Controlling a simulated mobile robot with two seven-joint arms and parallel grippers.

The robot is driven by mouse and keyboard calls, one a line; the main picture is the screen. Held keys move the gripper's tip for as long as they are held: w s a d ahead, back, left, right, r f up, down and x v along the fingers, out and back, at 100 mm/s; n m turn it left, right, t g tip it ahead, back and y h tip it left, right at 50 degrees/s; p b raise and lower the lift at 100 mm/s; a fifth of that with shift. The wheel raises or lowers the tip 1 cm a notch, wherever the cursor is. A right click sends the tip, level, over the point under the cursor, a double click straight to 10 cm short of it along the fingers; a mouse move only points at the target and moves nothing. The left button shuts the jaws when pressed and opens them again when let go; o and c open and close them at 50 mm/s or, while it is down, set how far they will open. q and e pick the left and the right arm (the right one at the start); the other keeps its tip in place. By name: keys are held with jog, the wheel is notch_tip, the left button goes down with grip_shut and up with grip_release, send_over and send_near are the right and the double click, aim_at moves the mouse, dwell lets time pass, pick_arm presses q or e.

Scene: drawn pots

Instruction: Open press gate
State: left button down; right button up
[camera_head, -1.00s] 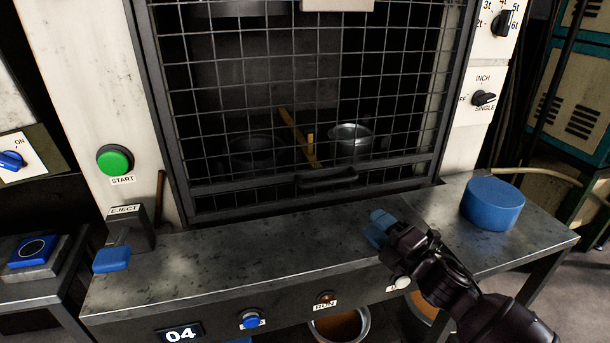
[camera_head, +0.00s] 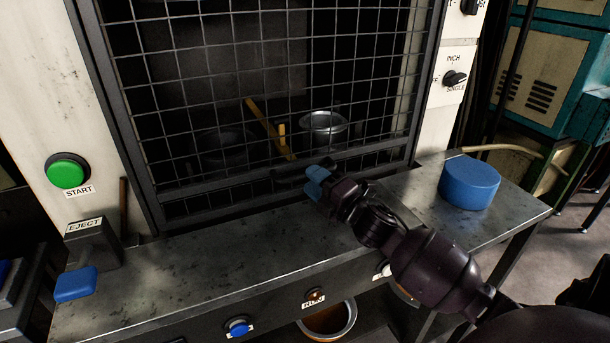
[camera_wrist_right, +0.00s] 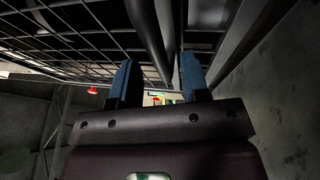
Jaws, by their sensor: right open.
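The press gate (camera_head: 215,85) is a dark wire-mesh panel in a dark frame, and it is down in front of the press opening. Its handle, a dark bar low on the gate, is mostly hidden behind my right gripper in the head view. My right gripper (camera_head: 315,181), with blue fingers, is at the gate's bottom rail by the handle. In the right wrist view my right gripper (camera_wrist_right: 158,85) is open, with a dark bar (camera_wrist_right: 150,40) running ahead between the fingers. I cannot tell whether the fingers touch it. My left gripper is not in view.
Behind the mesh stand a metal pot (camera_head: 324,126) and a yellow bar (camera_head: 265,125). A blue round block (camera_head: 469,182) sits on the ledge (camera_head: 230,262) at right. A green start button (camera_head: 67,171) and an eject lever (camera_head: 76,284) are at left. The middle of the ledge is clear.

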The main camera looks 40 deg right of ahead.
jog(key=shift+x, duration=1.45)
jog(key=shift+c, duration=0.2)
grip_shut()
